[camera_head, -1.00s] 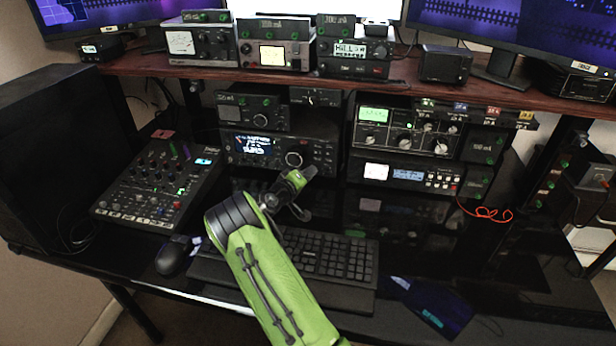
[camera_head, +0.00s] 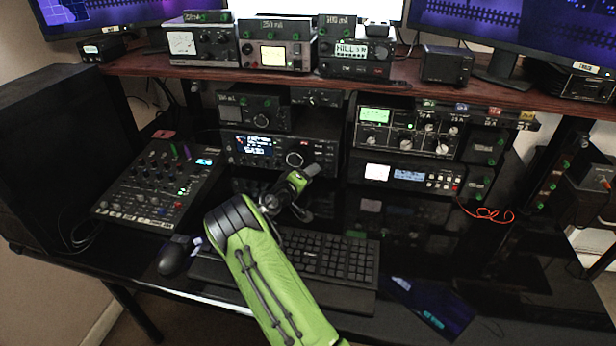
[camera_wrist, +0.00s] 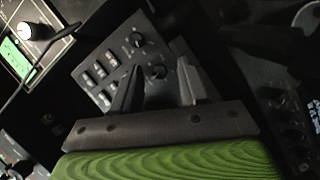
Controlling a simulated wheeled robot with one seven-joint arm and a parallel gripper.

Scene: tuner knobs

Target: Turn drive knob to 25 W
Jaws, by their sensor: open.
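A dark panel (camera_wrist: 106,76) with two small round knobs and several pale buttons lies beyond my gripper in the wrist view. One knob (camera_wrist: 137,40) is farther off, and the other knob (camera_wrist: 157,72) shows between the fingertips, apart from them. I cannot read which knob is the drive knob, or its setting. My gripper (camera_wrist: 160,82) is open and empty in the wrist view. The fingertips are small and dark there.
A stacked radio (camera_head: 405,128) with a green meter stands at right. A mixer (camera_head: 160,182) is at left. A wooden shelf (camera_head: 140,64) with meters overhangs the radios.

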